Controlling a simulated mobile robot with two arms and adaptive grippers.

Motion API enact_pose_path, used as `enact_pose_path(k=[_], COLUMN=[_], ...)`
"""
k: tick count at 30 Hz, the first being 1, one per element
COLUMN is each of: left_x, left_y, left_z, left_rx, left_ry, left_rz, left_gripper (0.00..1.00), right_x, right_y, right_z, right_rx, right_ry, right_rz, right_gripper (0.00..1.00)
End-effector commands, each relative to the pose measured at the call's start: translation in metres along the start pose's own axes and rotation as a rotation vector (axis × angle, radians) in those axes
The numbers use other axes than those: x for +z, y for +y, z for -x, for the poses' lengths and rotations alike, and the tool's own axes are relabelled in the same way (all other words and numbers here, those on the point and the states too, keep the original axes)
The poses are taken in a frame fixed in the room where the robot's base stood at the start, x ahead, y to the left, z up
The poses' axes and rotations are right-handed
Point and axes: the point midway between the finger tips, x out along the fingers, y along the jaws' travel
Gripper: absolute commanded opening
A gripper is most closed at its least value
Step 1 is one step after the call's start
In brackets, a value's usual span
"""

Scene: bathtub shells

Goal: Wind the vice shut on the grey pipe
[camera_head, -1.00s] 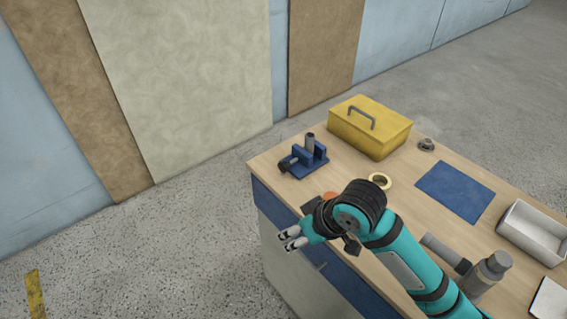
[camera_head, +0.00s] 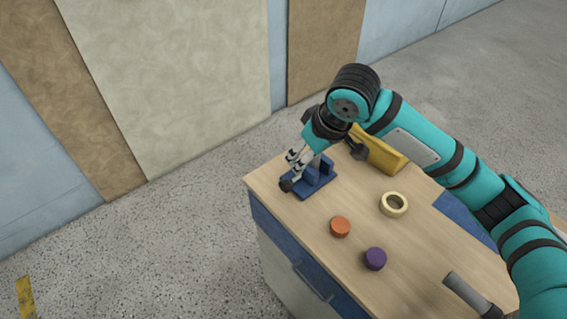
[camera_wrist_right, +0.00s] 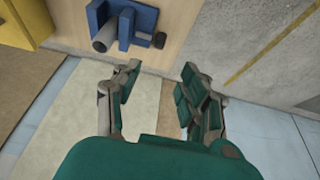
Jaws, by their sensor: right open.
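The blue vice (camera_head: 322,183) sits at the bench's left corner in the head view, with its dark screw knob (camera_head: 286,186) towards the near edge. In the right wrist view the vice (camera_wrist_right: 139,20) is at the top, with its knob (camera_wrist_right: 159,40) on the right. The grey pipe (camera_wrist_right: 104,38) stands at the vice there; I cannot tell whether the jaws touch it. My right gripper (camera_head: 297,163) is just above the vice in the head view, partly hiding vice and pipe. Its fingers (camera_wrist_right: 160,78) are apart and empty. My left gripper is out of view.
The yellow toolbox (camera_head: 378,153) stands behind my right arm. The blue mat (camera_head: 462,215) is partly covered by my arm.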

Motion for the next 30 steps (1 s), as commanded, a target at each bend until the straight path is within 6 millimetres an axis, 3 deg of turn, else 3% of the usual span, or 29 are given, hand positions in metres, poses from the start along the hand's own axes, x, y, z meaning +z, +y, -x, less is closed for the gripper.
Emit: enact_pose_path(k=[5, 13, 17, 20, 26, 30], left_x=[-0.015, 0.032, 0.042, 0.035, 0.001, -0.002], left_y=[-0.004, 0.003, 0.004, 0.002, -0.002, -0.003], left_z=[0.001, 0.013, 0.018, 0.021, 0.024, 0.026], left_rx=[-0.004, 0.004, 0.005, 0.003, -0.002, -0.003], left_ry=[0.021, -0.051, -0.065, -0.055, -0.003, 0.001], left_rz=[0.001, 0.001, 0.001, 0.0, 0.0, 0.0], left_gripper=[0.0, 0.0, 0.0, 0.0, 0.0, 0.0], right_x=[0.0, 0.001, 0.001, 0.0, 0.0, 0.0], right_y=[0.001, 0.0, 0.0, 0.0, 0.001, 0.001], right_z=[-0.008, -0.059, -0.087, -0.109, -0.147, -0.164], right_rx=[0.0, 0.0, 0.0, 0.0, 0.002, 0.001], right_ry=[-0.005, -0.008, -0.007, -0.006, -0.004, -0.003], right_rz=[-0.002, -0.002, -0.002, -0.001, 0.0, -0.002], right_gripper=[0.43, 0.43, 0.43, 0.43, 0.43, 0.43])
